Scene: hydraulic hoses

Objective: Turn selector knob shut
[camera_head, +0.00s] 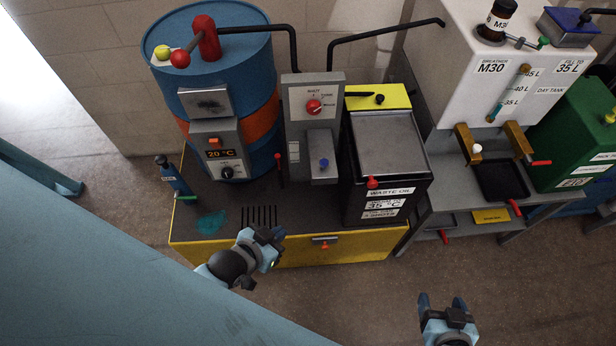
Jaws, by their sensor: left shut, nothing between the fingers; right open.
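The selector knob (314,106) is a small round red knob on an upright grey panel (300,88). Small labels stand around it; the top one appears to read SHUT, with others at the upper right and right. The knob's pointer is too small to read surely. My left gripper (274,240) is shut and empty, low in front of the panel, above the front edge of the yellow base and well apart from the knob. My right gripper (442,302) is open and empty over the floor at the lower right, far from the knob.
A blue drum (230,60) with an orange band stands left of the panel, with black pipes above. A black waste oil bin (390,148) stands to the right. A white day tank (470,75) stands further right.

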